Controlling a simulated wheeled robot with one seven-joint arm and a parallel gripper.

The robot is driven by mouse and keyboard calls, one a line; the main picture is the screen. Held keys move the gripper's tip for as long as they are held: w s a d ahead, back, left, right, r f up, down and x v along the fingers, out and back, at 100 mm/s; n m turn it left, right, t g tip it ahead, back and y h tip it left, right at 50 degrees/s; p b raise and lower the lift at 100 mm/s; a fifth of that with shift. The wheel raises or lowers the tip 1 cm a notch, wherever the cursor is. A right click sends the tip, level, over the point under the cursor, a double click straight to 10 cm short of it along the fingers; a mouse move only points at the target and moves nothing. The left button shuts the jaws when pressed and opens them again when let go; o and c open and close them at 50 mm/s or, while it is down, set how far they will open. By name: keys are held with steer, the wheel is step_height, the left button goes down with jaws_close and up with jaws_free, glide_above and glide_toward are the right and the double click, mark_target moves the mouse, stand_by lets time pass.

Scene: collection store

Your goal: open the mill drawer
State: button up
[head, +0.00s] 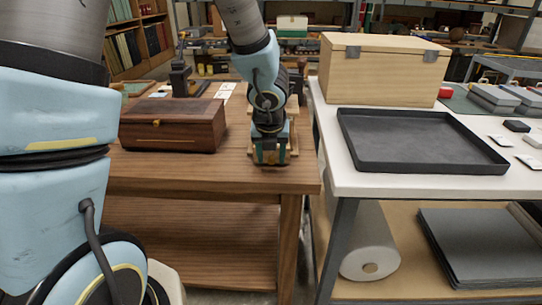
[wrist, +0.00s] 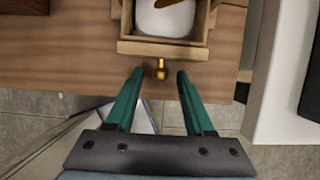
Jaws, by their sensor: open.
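In the wrist view the mill (wrist: 205,25) is a light wooden frame around a white part with a brown piece on it. Its front strip (wrist: 165,50), seemingly the drawer front, carries a small brass knob (wrist: 160,70). I cannot tell how far the drawer stands out. My gripper (wrist: 160,76) is open, its two teal fingers apart on either side of the knob, with no visible contact. In the head view my gripper (head: 270,158) is at the front of the wooden table and hides most of the mill (head: 294,140).
A dark wooden box (head: 175,125) stands left on the brown table (head: 200,172). To the right, across a narrow gap, a white table (head: 345,180) holds a black tray (head: 415,140) and a pale wooden chest (head: 380,68). Floor shows in front of the brown table.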

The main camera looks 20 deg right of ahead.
steer(key=p+v, duration=0.5)
steer(key=v, duration=0.5)
steer(key=shift+r+p, duration=0.3)
steer(key=shift+r, duration=0.1)
steer(key=shift+s, duration=0.1)
steer(key=w+a+m+g+y, duration=0.1)
steer(key=a+m+g, duration=0.1)
steer(key=a+m, duration=2.5)
steer(key=m, duration=0.5)
steer(key=shift+w+a+r+g+y, duration=0.25)
steer(key=shift+w+g+y, duration=0.05)
steer(key=shift+w+y, duration=0.1)
